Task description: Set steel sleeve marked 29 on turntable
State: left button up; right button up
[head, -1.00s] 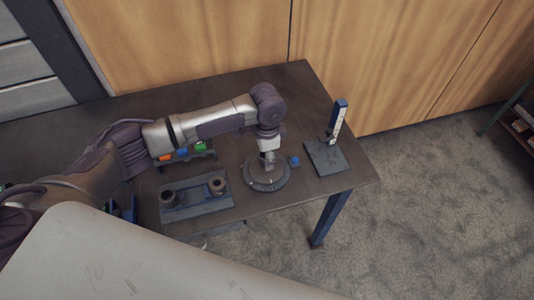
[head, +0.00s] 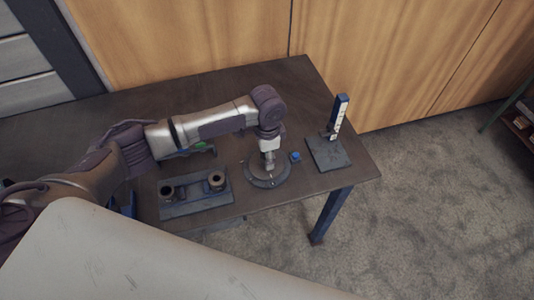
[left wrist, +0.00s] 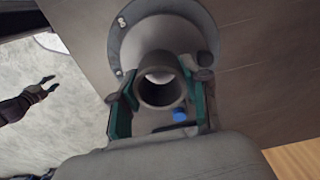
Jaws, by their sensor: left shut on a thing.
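My left gripper (head: 268,163) is shut on a grey steel sleeve (left wrist: 160,92), over the round dark turntable (head: 267,175). In the left wrist view the open end of the sleeve faces the camera, between two green-lined fingers. The turntable's disc (left wrist: 128,38) shows just behind it. I cannot read a number on the sleeve, nor tell whether it touches the disc. My right gripper (left wrist: 46,86) shows small at the left of the left wrist view, its fingers apart and empty, over the floor.
A rack with a green piece (head: 200,146) is partly behind my arm. The table's front edge is close.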

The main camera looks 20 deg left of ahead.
dwell(0.4)
pick_arm(q)
jog(key=shift+f, duration=0.45)
dwell(0.5)
jog(key=o, duration=1.4)
jog(key=o, duration=0.4)
